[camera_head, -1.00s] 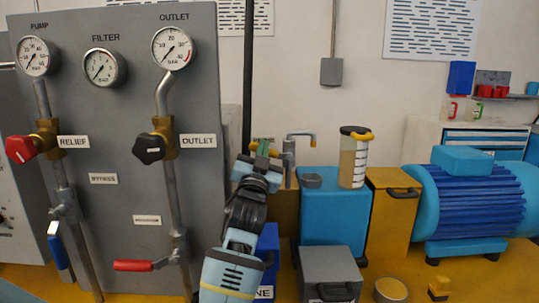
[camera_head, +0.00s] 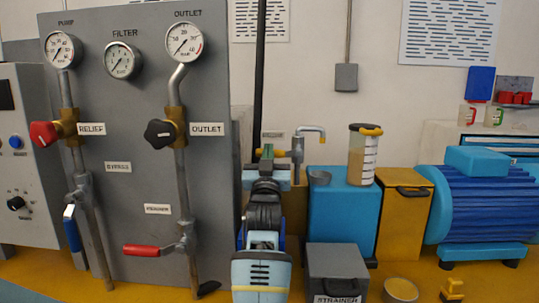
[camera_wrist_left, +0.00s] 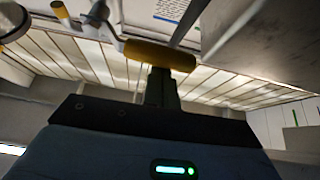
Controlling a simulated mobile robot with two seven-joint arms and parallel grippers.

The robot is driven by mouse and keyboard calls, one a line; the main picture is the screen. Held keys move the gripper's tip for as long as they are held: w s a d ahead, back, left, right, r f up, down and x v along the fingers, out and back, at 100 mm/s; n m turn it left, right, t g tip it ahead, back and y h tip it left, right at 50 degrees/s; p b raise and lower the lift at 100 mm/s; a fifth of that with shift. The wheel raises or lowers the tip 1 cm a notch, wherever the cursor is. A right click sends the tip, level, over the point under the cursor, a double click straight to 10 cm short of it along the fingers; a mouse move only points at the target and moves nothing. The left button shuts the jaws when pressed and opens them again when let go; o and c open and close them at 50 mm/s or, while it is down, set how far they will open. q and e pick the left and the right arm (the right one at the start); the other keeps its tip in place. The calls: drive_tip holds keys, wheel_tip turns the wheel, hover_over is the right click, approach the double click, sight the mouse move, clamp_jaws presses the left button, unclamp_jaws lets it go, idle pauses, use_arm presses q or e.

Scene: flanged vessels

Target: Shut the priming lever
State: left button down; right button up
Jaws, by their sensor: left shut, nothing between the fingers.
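The priming lever seems to be the one with the yellow grip (camera_head: 278,153), at the pipework right of the grey panel; its name is not readable. In the left wrist view the yellow grip (camera_wrist_left: 160,55) lies crosswise just beyond my fingertips. My left gripper (camera_head: 266,152) is shut and empty, its fingers pointing up beside the grip. In the left wrist view the closed fingers (camera_wrist_left: 161,88) overlap the middle of the grip; I cannot tell whether they touch it. The gripper hides the lever's lower part and pivot in the head view. My right gripper is not in view.
The grey panel (camera_head: 120,210) carries gauges, valves and a red-handled lever (camera_head: 142,250), left of my arm. A curved grey pipe (camera_head: 310,128) stands close right of the gripper. A blue block (camera_head: 342,215), a strainer box (camera_head: 337,270) and a blue motor (camera_head: 488,205) are further right.

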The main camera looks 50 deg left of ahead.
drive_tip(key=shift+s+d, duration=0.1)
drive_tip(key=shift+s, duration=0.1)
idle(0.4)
use_arm(q)
wheel_tip(320, 180, up, 4)
drive_tip(key=d+p, duration=0.1)
drive_tip(key=p, duration=0.3)
drive_tip(key=v, duration=1)
drive_tip(key=shift+s+a+b, duration=0.2)
drive_tip(key=shift+s+b, duration=0.15)
drive_tip(key=shift+b, duration=0.1)
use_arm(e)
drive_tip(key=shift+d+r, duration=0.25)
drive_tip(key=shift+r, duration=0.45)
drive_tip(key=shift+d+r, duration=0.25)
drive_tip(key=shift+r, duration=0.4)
use_arm(q)
drive_tip(key=shift+f, duration=0.1)
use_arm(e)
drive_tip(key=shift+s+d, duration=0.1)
